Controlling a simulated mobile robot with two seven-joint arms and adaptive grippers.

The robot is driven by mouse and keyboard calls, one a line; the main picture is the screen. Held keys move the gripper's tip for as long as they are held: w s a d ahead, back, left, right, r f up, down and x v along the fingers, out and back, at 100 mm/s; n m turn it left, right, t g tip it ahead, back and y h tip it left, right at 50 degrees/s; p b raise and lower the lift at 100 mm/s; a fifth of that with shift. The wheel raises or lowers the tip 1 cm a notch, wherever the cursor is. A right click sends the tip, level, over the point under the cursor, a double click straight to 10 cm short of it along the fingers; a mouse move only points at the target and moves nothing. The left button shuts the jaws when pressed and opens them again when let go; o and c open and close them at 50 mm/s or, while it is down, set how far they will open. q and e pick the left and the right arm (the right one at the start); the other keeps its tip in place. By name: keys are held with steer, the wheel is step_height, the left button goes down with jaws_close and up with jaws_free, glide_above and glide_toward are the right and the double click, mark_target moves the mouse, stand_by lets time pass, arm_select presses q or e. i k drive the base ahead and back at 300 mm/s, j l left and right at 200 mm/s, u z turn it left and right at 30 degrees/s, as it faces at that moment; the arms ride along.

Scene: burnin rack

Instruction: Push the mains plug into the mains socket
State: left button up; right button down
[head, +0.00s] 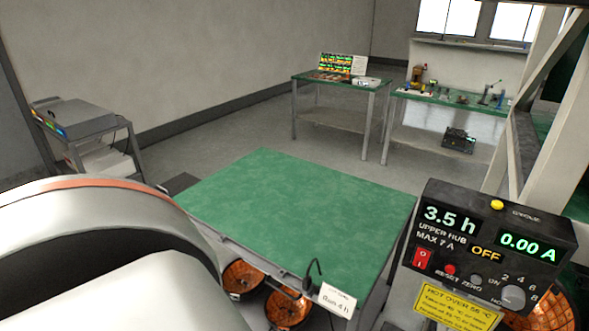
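I cannot make out the mains plug or the mains socket in the head view. A thin black bent piece, perhaps a cable (311,275), stands at the front edge of the green-topped table, beside a small white card (337,300). I cannot tell whether it belongs to the plug. A dark control box (495,240) at the lower right reads "3.5 h", "OFF" and "0.00 A", with a red switch (423,259) and a grey knob (513,296). A large white link of my arm fills the lower left. Neither gripper is in view.
The green table top (300,205) is bare. Copper-coloured round units (288,307) sit beneath its front edge. A yellow warning label (457,305) hangs under the control box. A grey cart (90,130) stands at left, and two cluttered benches (340,80) stand behind. A pale frame rises at right.

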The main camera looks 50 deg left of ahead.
mark_target(307, 281)
steer(key=k+j, duration=0.1)
steer(key=j, duration=1)
steer(key=k+j, duration=0.15)
steer(key=j, duration=0.4)
